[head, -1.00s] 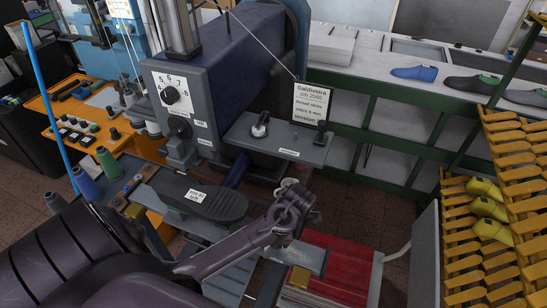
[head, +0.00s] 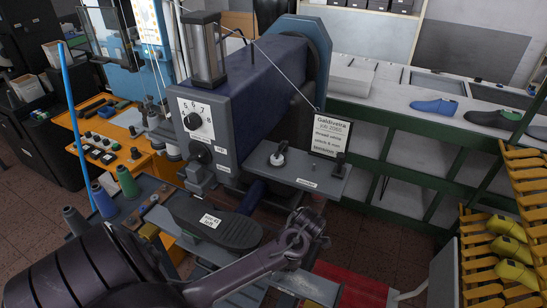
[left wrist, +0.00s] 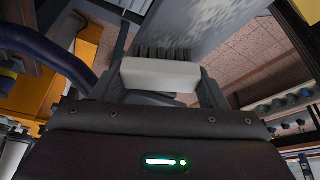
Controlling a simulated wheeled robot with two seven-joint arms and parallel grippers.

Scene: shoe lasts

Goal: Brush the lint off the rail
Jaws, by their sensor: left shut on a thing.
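My left gripper (left wrist: 165,92) is shut on a brush (left wrist: 160,76) with a pale block and dark bristles, seen in the left wrist view. The bristles point up the picture, towards a grey bar-like surface (left wrist: 165,22), which looks like the rail. A whitish speckled patch (left wrist: 208,22), looking like lint, lies on that surface just beyond and right of the bristles. I cannot tell whether the bristles touch it. In the head view my left arm reaches in beside the machine, but its fingers and the brush are not distinguishable there. My right gripper is not in view.
A blue machine (head: 260,85) with a dial and a small shelf (head: 300,175) stands close beyond my arm. A black sole-shaped pad (head: 215,222) lies left of the arm. Thread cones (head: 127,182) stand at the left. A yellow rack (head: 475,265) stands at the right.

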